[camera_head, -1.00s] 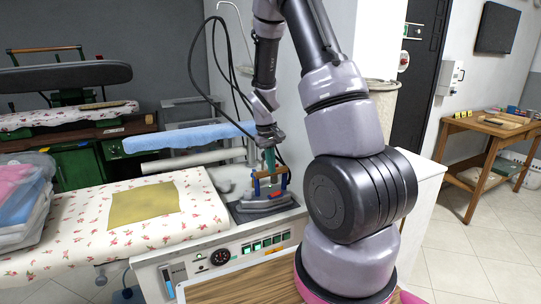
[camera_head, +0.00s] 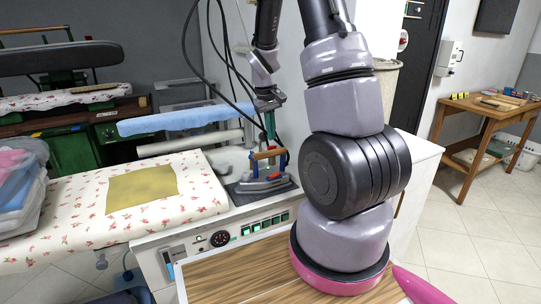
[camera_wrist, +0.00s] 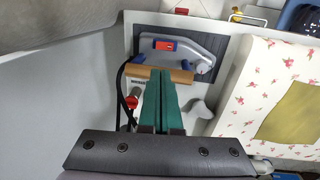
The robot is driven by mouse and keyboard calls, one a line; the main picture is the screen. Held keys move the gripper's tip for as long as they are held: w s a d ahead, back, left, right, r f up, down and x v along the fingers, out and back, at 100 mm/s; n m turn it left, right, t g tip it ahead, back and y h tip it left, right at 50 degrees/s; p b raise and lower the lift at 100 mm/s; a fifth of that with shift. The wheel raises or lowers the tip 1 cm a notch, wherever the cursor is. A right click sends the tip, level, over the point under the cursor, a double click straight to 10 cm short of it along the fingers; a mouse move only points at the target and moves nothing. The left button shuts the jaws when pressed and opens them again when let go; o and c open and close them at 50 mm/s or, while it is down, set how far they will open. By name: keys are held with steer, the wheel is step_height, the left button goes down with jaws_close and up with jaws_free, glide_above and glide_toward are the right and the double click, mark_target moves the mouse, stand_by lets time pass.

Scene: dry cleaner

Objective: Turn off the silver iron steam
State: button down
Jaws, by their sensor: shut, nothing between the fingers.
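The silver iron (camera_head: 264,185) rests on a dark pad at the right end of the ironing station, behind the control panel. It has a wooden handle (camera_head: 268,154) with blue supports and a red part. In the wrist view the iron (camera_wrist: 206,64) shows a red part (camera_wrist: 165,46) and a blue part on its side. My gripper (camera_head: 271,136) is above the iron, its green fingers pointing down. In the wrist view my gripper (camera_wrist: 160,76) is shut and empty, its tips overlapping the handle (camera_wrist: 182,75). I cannot tell whether they touch it.
The control panel (camera_head: 236,236) with green switches and a dial is on the station's front. A flowered ironing board (camera_head: 85,205) with a yellow cloth (camera_head: 142,189) lies left. Black hoses hang beside my arm. A red knob (camera_wrist: 131,102) is near my fingers in the wrist view.

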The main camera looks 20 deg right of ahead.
mark_target(277, 174)
steer(key=f, duration=0.4)
steer(key=d+f, duration=0.1)
steer(key=f, duration=0.9)
steer(key=shift+d, duration=0.35)
steer(key=shift+s+d+f, duration=0.2)
steer(key=shift+s+f, duration=0.05)
steer(key=shift+f, duration=0.1)
